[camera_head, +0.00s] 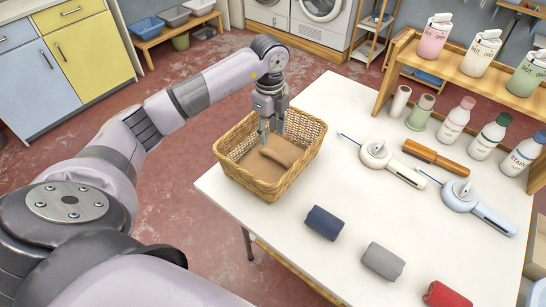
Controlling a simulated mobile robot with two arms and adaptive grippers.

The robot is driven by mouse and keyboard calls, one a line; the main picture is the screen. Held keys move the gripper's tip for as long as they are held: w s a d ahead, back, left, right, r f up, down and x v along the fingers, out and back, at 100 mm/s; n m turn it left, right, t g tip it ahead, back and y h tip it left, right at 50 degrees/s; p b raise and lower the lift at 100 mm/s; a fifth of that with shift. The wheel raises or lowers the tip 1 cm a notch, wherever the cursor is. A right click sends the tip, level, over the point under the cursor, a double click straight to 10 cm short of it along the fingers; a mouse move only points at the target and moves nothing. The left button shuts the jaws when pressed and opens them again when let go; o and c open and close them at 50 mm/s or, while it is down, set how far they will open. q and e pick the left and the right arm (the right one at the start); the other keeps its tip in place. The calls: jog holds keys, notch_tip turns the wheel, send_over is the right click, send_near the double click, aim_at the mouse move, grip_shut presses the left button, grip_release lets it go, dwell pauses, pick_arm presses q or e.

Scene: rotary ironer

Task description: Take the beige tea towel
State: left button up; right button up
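My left gripper (271,136) points down into the basket, above the far left end of the towel. Its two fingers look apart, with nothing visible between them. The fingertips are close to the towel, but I cannot tell whether they touch it. My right gripper is not in view.
Blue (324,223), grey (383,261) and red (446,295) rolls lie on the white table (345,190). A wooden shelf (470,80) rises behind.

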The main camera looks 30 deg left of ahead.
aim_at(270, 152)
pick_arm(q)
notch_tip(270, 152, down, 3)
jog(key=shift+r, duration=0.15)
jog(key=shift+f, duration=0.3)
notch_tip(270, 152, down, 4)
jog(key=shift+a+r+p, duration=0.15)
jog(key=shift+p, duration=0.4)
jog(key=shift+w+f, duration=0.1)
jog(key=shift+f, duration=0.35)
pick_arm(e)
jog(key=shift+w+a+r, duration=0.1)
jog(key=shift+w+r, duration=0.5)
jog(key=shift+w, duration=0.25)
pick_arm(q)
jog(key=shift+c, duration=0.6)
grip_shut()
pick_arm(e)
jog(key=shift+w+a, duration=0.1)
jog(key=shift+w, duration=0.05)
